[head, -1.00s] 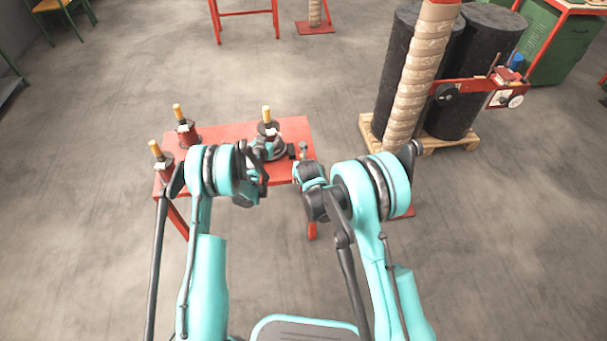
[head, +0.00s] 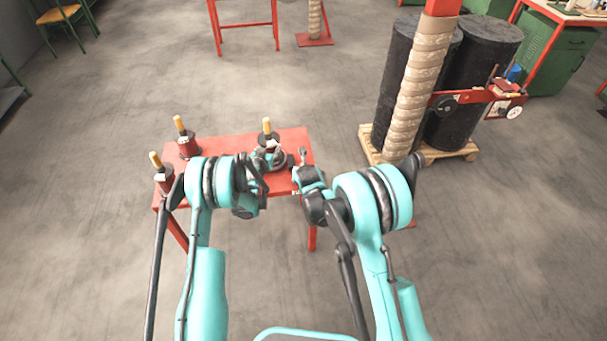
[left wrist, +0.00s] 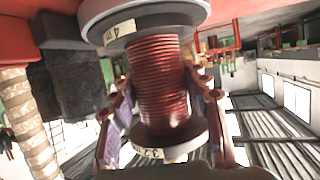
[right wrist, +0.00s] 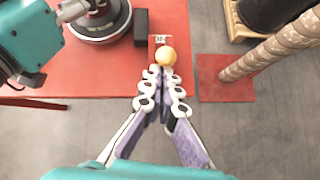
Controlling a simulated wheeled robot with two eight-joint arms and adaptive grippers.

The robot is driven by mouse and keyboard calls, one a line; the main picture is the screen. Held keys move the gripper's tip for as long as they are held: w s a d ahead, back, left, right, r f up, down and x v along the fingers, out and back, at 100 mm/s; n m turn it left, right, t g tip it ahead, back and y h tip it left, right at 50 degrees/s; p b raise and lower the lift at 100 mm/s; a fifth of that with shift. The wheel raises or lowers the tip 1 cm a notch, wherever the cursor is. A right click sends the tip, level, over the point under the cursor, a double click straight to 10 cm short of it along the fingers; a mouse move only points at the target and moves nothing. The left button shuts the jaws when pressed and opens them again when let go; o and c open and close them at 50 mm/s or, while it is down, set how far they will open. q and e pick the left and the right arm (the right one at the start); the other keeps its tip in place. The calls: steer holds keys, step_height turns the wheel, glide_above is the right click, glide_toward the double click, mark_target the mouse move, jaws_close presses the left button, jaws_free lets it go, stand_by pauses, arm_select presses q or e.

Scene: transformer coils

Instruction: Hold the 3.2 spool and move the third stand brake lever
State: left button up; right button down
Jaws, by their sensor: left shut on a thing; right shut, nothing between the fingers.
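The spool (left wrist: 160,85) has red-copper wire between dark and pale flanges; its lower label appears to read 3.2. My left gripper (left wrist: 160,100) is shut around it, one finger on each side. In the head view the spool (head: 268,139) is at the third stand (head: 276,158), on the table's right side, partly hidden by my left gripper (head: 262,178). The third stand's brake lever (right wrist: 166,56) shows a pale yellow round knob in the right wrist view. My right gripper (right wrist: 164,76) is shut and empty, fingertips close to the knob; contact is unclear.
The red table (head: 232,148) carries two other stands with spools (head: 187,146) (head: 163,178) at its left. Beyond its right edge a tall wrapped column (head: 412,95) rises near black rolls (head: 470,70) on a pallet (head: 440,155).

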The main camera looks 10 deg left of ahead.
steer(key=w+r, duration=0.1)
steer(key=w+a, duration=0.1)
steer(key=w, duration=0.1)
steer(key=w+r, duration=0.1)
steer(key=w, duration=0.1)
steer(key=shift+w+a+r, duration=0.25)
steer(key=shift+r, duration=0.1)
arm_select(q)
steer(key=shift+s+d+r, duration=0.1)
steer(key=shift+r, duration=0.05)
arm_select(e)
steer(key=w, duration=0.2)
steer(key=w+a, duration=0.1)
steer(key=w, duration=0.1)
steer(key=shift+w+a+r, duration=0.1)
stand_by(0.5)
